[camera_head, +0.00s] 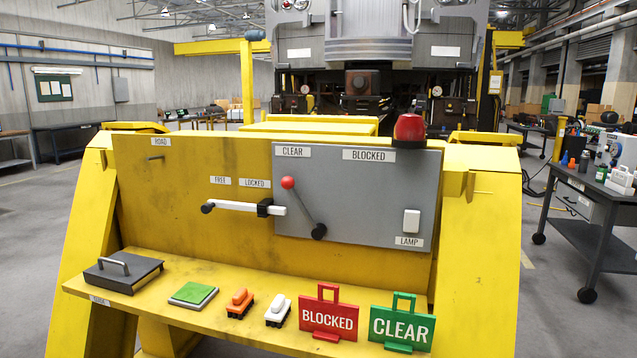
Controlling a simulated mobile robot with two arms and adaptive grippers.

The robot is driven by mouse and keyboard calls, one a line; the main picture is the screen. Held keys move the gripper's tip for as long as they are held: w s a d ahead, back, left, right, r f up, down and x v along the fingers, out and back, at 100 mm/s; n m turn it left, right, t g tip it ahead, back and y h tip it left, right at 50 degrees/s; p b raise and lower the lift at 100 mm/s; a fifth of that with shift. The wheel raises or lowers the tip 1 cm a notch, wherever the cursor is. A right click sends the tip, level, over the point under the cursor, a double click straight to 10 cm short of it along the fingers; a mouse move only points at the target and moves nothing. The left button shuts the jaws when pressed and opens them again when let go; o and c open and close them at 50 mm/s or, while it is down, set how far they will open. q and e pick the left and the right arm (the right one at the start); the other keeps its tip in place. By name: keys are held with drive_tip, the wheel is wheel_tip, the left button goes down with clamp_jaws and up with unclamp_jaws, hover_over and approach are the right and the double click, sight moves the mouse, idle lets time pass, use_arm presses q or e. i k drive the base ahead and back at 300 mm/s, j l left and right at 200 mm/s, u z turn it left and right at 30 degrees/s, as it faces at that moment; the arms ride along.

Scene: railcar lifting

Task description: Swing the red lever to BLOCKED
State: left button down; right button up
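The lever has a red ball knob (288,183) on a grey arm that runs from a dark pivot (319,231) on the grey panel (370,215). The arm tilts up and to the left, so the knob sits below the CLEAR label (292,151). The BLOCKED label (369,155) is to the right of it on the same panel. A red beacon (409,129) stands on the panel's top right edge. Neither of my grippers shows in the head view.
A white bolt handle (235,207) sticks out left of the panel. The yellow shelf (150,307) below holds a dark lidded plate (123,271), a green pad (193,293), two brushes, a red BLOCKED sign (328,316) and a green CLEAR sign (401,323). Space before the panel is clear.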

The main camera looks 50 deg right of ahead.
sight(320, 230)
drive_tip(key=i+l+z, duration=0.15)
drive_tip(key=i+z, duration=0.15)
drive_tip(key=z, duration=0.2)
drive_tip(key=i+z, duration=0.3)
drive_tip(key=z, duration=0.2)
drive_tip(key=i+j+z, duration=0.1)
drive_tip(key=i+z, duration=0.15)
drive_tip(key=z, duration=0.2)
drive_tip(key=i+j+z, duration=0.2)
drive_tip(key=z, duration=0.3)
drive_tip(key=i+j, duration=0.05)
drive_tip(key=i, duration=0.05)
